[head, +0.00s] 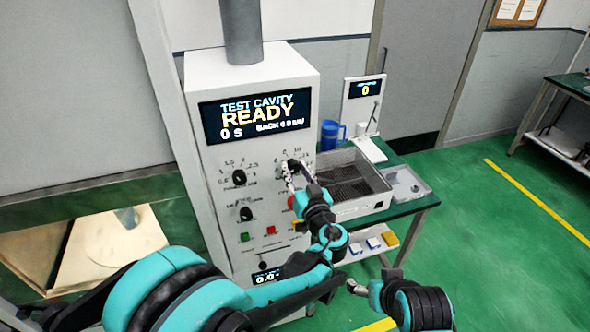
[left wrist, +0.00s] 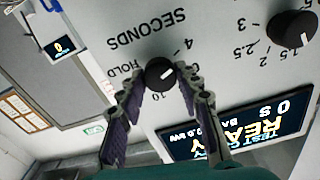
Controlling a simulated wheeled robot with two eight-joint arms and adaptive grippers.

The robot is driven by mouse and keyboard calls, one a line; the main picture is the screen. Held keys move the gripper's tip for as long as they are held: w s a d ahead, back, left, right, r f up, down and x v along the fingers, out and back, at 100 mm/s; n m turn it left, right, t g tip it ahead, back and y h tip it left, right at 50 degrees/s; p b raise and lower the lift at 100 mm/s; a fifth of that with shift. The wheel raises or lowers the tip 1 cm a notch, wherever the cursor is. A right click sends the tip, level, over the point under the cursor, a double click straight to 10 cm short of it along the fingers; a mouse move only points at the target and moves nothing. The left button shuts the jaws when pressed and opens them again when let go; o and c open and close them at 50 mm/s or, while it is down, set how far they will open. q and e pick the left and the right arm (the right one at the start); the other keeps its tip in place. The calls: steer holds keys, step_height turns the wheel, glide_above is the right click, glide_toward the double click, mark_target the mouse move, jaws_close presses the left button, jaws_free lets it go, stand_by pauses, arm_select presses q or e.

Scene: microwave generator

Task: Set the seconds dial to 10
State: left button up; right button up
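The seconds dial (left wrist: 160,73) is a round black knob with a white pointer mark on the white panel, seen upside down in the left wrist view. The 10 label sits just below it there; the mark points to the upper right, toward the 4 side. My left gripper (head: 290,167) is at this dial in the head view. In the left wrist view its fingertips (left wrist: 162,80) stand on either side of the knob, spread apart; contact is unclear. My right gripper (head: 357,287) is low, away from the panel; its fingers are too small to read.
The display (head: 256,115) reads READY and 0 s. Two other black knobs (head: 239,178) (head: 246,214) and green and red buttons (head: 271,230) are on the panel.

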arm_select(q)
steer(key=c, duration=0.4)
